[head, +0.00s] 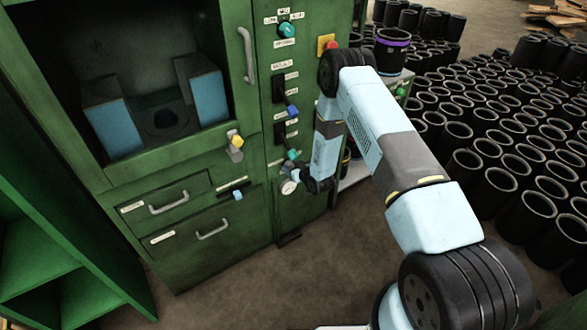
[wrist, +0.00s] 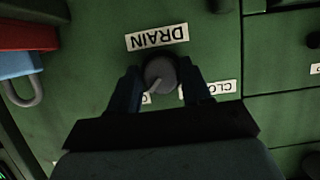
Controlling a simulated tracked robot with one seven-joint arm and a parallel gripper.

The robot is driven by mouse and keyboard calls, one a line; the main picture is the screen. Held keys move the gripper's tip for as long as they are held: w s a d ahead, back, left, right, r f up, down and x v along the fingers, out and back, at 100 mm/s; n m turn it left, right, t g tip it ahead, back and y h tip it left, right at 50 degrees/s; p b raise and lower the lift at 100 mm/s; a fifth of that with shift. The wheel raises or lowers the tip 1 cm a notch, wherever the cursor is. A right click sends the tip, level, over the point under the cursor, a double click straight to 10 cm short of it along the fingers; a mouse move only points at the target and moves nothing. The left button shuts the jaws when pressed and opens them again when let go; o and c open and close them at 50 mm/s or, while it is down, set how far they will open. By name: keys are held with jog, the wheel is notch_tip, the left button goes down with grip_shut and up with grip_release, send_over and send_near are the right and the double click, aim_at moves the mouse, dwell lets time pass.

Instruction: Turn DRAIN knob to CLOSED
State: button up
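The DRAIN knob (wrist: 161,74) is a round grey knob on the green panel in the wrist view, under an upside-down DRAIN label (wrist: 157,37). Its light pointer is turned to the lower left, toward a mostly hidden label (wrist: 146,99). A partly covered label starting CLO (wrist: 221,87) is at the lower right. My gripper (wrist: 160,70) has one dark finger on each side of the knob, with what look like narrow gaps; contact cannot be made out. In the head view my gripper (head: 303,179) is low at the cabinet's front, and the knob cannot be made out.
A blue padlock (wrist: 22,74) hangs by a red part (wrist: 25,38) at the left of the wrist view. Drawers (head: 190,215) with handles are left of my gripper in the head view. Black rubber sleeves (head: 490,140) fill the floor at right. Floor in front is clear.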

jog(key=c, duration=0.6)
jog(key=shift+d, duration=0.25)
jog(key=shift+c, duration=0.2)
jog(key=shift+a, duration=0.1)
jog(key=shift+a+n+t+h, duration=0.15)
jog(key=shift+n+t+h, duration=0.4)
jog(key=shift+n, duration=0.45)
jog(key=n+t+h, duration=0.1)
jog(key=n, duration=0.2)
jog(key=shift+s+a+n+t+h, duration=0.1)
jog(key=shift+n+t+h, duration=0.25)
jog(key=shift+n, duration=0.05)
jog(key=n+t, duration=0.1)
jog(key=n, duration=0.1)
jog(key=n+t, duration=0.1)
jog(key=n, duration=0.2)
jog(key=n+t, duration=0.1)
jog(key=n, duration=0.1)
jog(key=shift+s+a+f+n+t+h, duration=0.1)
jog(key=shift+a+f+n+t+h, duration=0.05)
jog(key=shift+f+n+t+h, duration=0.2)
jog(key=shift+h, duration=0.25)
